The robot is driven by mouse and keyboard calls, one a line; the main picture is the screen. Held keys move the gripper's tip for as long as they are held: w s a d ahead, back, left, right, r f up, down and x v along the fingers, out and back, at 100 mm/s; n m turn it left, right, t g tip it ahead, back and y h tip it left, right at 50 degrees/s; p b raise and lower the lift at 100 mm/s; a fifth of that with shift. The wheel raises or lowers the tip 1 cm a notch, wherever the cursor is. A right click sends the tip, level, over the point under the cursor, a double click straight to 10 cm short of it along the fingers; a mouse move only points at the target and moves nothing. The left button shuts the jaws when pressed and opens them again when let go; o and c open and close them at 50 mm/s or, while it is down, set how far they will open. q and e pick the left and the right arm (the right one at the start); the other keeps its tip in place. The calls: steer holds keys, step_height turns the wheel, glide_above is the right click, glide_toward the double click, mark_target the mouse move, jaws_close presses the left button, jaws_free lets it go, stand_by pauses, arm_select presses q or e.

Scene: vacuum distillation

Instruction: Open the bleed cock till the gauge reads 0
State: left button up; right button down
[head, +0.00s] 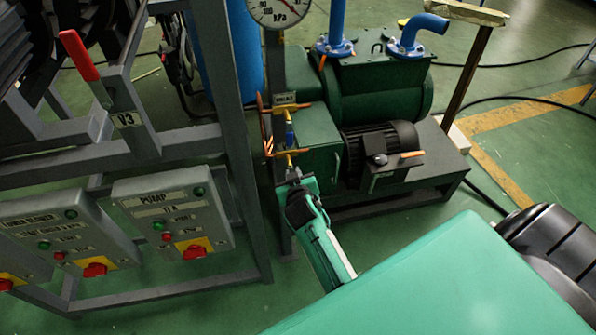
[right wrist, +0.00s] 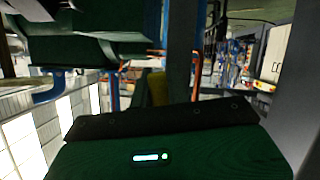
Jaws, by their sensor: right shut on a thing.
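The pressure gauge (head: 281,10) is at the top of the head view, a white dial marked kPa. Its upper part is cut off and I cannot read its value. Below it the bleed cock (head: 290,135) has brass pipe and a blue section, under a small label plate. My right gripper (head: 292,174) reaches up to the lower brass end of the cock and is shut on it. The exact grip and the cock's handle angle are too small to tell. The wrist view shows brass pipework (right wrist: 134,66) beyond the gripper's dark body. My left gripper is not in view.
A grey frame post (head: 222,110) stands just left of the cock. The control boxes, including the PUMP box (head: 172,212), and a red-handled lever (head: 78,54) are further left. The green pump with its black motor (head: 380,147) stands close on the right. Open floor lies further right.

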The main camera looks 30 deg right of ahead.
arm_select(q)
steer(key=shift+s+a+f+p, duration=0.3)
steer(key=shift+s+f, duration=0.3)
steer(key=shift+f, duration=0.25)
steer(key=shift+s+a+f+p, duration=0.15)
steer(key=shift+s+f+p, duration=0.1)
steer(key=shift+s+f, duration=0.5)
arm_select(e)
steer(key=shift+w+a+f+m+y, duration=0.15)
steer(key=shift+a+m+y, duration=0.5)
steer(key=shift+m, duration=0.25)
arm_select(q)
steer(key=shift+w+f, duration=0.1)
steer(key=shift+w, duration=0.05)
arm_select(e)
steer(key=c, duration=1.4)
jaws_free()
steer(key=shift+o, duration=0.2)
